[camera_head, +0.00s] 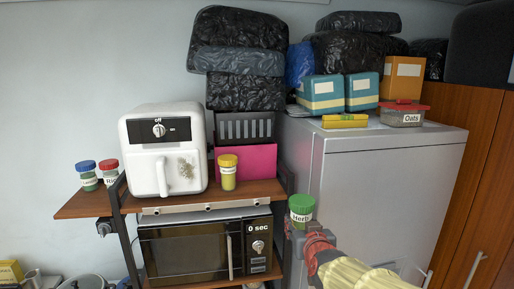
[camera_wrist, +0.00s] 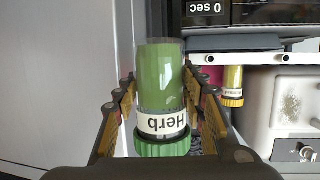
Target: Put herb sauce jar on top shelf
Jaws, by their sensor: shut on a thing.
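The herb sauce jar (camera_head: 301,206) has a green lid and a white label reading "Herb". My gripper (camera_head: 300,231) is shut on it and holds it in the air in front of the grey fridge's left edge, to the right of the shelf. In the wrist view the jar (camera_wrist: 162,85) looks upside down between the fingers, its green lid at the bottom of the picture. The top wooden shelf (camera_head: 262,187) carries a white air fryer (camera_head: 163,150) and a yellow-lidded jar (camera_head: 228,172).
A blue-lidded jar (camera_head: 86,175) and a red-lidded jar (camera_head: 109,171) stand at the shelf's left. A microwave (camera_head: 185,250) is below the shelf. A pink box (camera_head: 260,160) stands behind. Free shelf room lies right of the yellow-lidded jar. The fridge (camera_head: 385,185) borders the right.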

